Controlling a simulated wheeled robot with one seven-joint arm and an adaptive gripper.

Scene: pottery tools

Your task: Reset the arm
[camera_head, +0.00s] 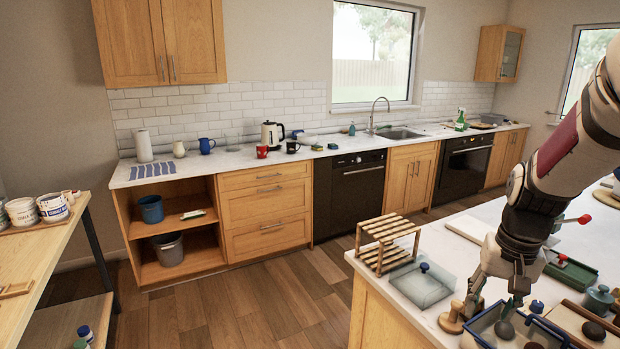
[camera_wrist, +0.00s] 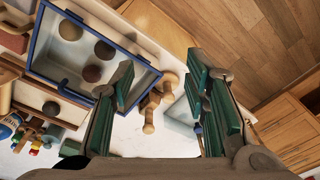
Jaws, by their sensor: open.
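My gripper (camera_head: 496,293) hangs pointing down over the island counter at the lower right in the head view. A blue-rimmed clear bin (camera_wrist: 38,62) with several brown and grey balls lies to the left of the fingers in the wrist view. The bin (camera_head: 480,338) also shows under and in front of my gripper in the head view. A wooden knobbed stand (camera_wrist: 149,118) shows near the left finger; it also stands just left of the bin in the head view (camera_head: 452,322).
A wooden rack (camera_head: 386,241) and a clear lidded box (camera_head: 424,284) stand on the island's left end. A green tray (camera_head: 572,274) and grey jar (camera_head: 598,298) are close at right. Floor (camera_head: 250,310) between island and back counter is clear.

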